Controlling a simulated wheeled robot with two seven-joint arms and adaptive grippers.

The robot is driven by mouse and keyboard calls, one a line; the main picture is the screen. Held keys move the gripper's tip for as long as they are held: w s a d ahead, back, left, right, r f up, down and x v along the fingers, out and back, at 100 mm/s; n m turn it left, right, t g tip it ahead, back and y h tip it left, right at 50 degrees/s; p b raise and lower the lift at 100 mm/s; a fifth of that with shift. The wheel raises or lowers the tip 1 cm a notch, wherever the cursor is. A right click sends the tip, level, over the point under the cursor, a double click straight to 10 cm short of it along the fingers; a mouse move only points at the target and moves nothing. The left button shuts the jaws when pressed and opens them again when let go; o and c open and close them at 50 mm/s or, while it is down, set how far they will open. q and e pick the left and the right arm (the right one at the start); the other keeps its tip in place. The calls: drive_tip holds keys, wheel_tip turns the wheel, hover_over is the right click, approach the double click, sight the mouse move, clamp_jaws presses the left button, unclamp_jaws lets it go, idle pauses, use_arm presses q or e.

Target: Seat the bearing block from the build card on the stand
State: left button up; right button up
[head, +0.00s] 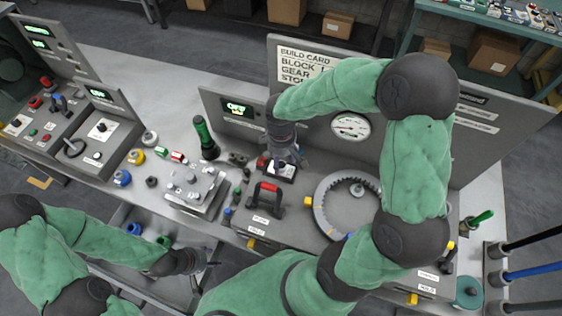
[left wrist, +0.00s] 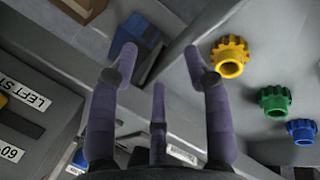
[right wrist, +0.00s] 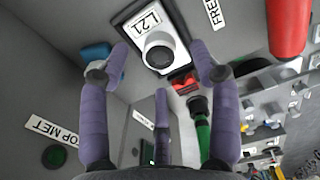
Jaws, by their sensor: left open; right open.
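The build card (head: 303,66) on the back panel reads "BLOCK L", "GEAR" and "STO"; my right arm hides the rest. A dark-edged plate (head: 282,172) with a white top lies on the bench under my right gripper (head: 287,158). In the right wrist view this plate (right wrist: 178,50) is labelled L21 and carries a white round boss; whether it is the bearing block I cannot tell. My right gripper (right wrist: 160,70) is open and empty, its fingers short of the plate. My left gripper (head: 208,265) is open and empty near the lower tray. I cannot identify the stand.
A red-handled fixture (head: 267,196) and a large toothed ring (head: 319,207) stand on the bench. A grey pegged block (head: 193,190) is left of them. Yellow (left wrist: 230,57), green (left wrist: 274,101) and blue (left wrist: 302,131) gears lie near my left gripper. A green-handled tool (head: 205,135) stands behind.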

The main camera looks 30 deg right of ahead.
wheel_tip(320, 180, up, 9)
drive_tip(key=shift+r, duration=0.2)
idle(0.6)
